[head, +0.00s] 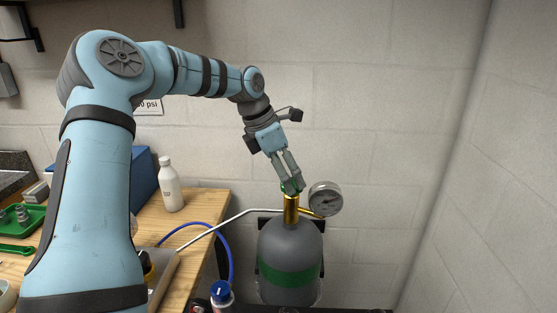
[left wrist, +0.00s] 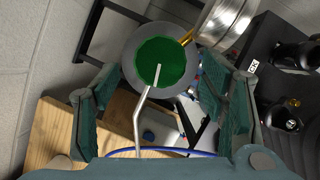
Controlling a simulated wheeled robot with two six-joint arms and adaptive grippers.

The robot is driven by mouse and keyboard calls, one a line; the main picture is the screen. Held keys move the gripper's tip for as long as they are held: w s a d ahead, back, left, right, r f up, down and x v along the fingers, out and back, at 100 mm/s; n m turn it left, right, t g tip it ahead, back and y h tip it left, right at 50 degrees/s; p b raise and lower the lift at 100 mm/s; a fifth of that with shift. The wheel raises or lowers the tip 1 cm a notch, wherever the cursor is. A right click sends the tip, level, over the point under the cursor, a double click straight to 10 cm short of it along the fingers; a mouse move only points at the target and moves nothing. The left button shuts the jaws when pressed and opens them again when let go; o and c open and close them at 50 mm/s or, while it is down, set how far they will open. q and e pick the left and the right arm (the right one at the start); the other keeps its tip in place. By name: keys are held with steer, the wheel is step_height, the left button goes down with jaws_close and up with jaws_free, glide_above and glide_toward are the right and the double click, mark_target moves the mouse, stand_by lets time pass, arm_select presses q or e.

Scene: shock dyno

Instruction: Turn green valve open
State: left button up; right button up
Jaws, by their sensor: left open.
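The green valve (left wrist: 158,62) is a round knob with a pale bar from its centre to its lower edge, in the left wrist view. In the head view only a sliver of the valve (head: 285,187) shows, on top of the brass neck (head: 291,208) of a grey gas cylinder (head: 290,240) with a green band. My left gripper (head: 292,186) points down over the valve, its fingertips at the valve's height or close to it. In the left wrist view the left gripper (left wrist: 157,88) is open, and the valve lies ahead between the fingers. Contact cannot be told. My right gripper is not in view.
A round gauge (head: 325,199) sits close to the right of the neck. A metal pipe (head: 240,215) runs left from it to the wooden bench (head: 200,201). A white bottle (head: 171,185) and a blue hose (head: 228,250) are at left. A wall stands behind.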

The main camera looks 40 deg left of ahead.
arm_select(q)
steer(key=v, duration=1)
steer(key=shift+r, duration=0.15)
steer(key=shift+s+a, duration=0.15)
